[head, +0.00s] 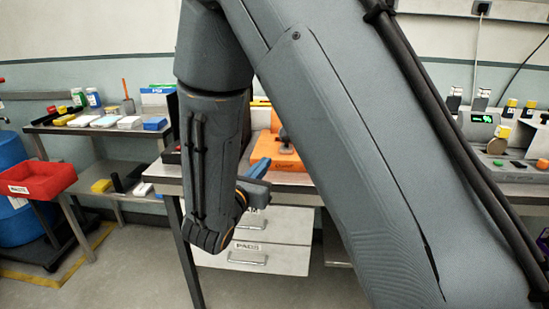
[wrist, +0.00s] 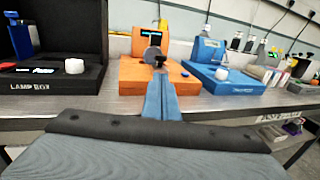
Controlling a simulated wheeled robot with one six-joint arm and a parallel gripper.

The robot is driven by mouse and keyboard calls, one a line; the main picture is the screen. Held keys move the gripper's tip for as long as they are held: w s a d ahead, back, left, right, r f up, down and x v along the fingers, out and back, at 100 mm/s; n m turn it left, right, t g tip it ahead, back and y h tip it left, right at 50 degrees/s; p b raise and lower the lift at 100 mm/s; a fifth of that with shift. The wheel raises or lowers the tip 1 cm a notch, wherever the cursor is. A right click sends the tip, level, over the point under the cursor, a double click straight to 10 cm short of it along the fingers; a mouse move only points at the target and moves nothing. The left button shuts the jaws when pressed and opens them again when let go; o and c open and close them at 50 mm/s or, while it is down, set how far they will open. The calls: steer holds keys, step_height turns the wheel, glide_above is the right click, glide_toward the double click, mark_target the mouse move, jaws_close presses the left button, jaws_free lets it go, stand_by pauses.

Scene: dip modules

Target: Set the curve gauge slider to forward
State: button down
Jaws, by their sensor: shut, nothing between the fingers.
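An orange module (wrist: 130,78) stands on the bench in the middle of the wrist view, with an upright panel and small screen at its back. It also shows in the head view (head: 291,159), partly hidden by my arm. A dark grey knob (wrist: 152,54) stands up from it; it also shows in the head view (head: 284,138). I cannot read a curve gauge label or make out a slider setting. My gripper (wrist: 160,72) has blue fingers, shut and empty, pointing at the orange module. The fingertips overlap the knob's lower part in the wrist view; contact is unclear.
A black lamp box (wrist: 60,75) stands left of the orange module, and a blue module (wrist: 225,80) stands right of it. The metal bench edge (wrist: 225,107) runs in front, above white drawers (head: 270,240). A red bin (head: 35,180) is at far left.

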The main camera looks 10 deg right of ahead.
mark_target(283, 139)
steer(key=p+x, duration=0.2)
steer(key=x, duration=1.1)
steer(key=shift+w+d, duration=0.15)
steer(key=shift+d, duration=0.05)
steer(key=shift+w+d+b, duration=0.15)
steer(key=shift+w+b, duration=0.1)
steer(key=shift+w, duration=0.35)
steer(key=shift+w+d+b, duration=0.2)
steer(key=shift+w, duration=0.35)
steer(key=shift+w+r, duration=0.15)
